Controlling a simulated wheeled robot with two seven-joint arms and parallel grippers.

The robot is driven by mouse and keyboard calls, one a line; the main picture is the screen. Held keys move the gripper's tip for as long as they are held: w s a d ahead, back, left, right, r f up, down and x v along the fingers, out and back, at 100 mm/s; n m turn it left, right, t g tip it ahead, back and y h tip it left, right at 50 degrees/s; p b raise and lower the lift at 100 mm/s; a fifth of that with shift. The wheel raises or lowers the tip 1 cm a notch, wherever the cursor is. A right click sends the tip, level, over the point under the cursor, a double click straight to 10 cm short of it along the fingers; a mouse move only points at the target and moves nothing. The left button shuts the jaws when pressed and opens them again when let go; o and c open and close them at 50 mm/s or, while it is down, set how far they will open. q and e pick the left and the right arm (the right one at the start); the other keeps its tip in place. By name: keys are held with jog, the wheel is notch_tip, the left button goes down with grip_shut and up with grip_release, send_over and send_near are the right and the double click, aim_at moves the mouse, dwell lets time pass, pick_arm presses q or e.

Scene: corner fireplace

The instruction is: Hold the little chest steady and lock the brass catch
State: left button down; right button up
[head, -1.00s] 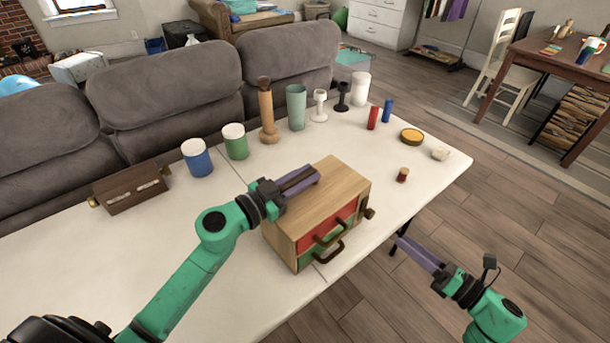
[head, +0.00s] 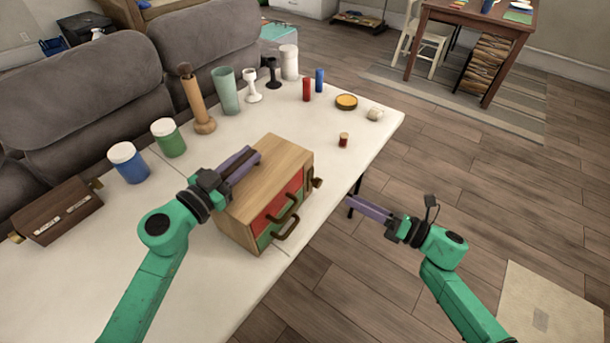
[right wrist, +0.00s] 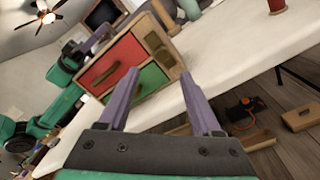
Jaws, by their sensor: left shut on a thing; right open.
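The little chest (head: 243,204) is a light wooden box with a red drawer and a green drawer, each with a dark handle. It stands upright on the white table. The brass catch (head: 317,183) is on its right edge in the head view; it also shows beside the red drawer in the right wrist view (right wrist: 154,42). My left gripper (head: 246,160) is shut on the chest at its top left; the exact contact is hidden. My right gripper (head: 359,205) is open and empty, off the table's edge and apart from the catch. Its two fingers (right wrist: 160,80) point toward the chest.
A brown box (head: 57,211), blue jar (head: 129,162), green jar (head: 168,138), wooden mill (head: 195,95) and several cups and candlesticks stand along the back of the table (head: 375,128). A small red-brown spool (head: 343,140) stands beyond the chest. Clear space surrounds my right gripper.

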aim_at(320, 184)
jog(key=w+a+m, duration=0.1)
jog(key=a+m, duration=0.1)
jog(key=m, duration=0.8)
jog(key=w+a+m, duration=0.2)
jog(key=a+m, duration=0.1)
jog(key=m, duration=0.7)
jog(key=w+a+m, duration=0.2)
jog(key=a+m, duration=0.1)
jog(key=m, duration=0.8)
jog(key=shift+w+f, duration=0.1)
jog(key=shift+w, duration=0.1)
grip_shut()
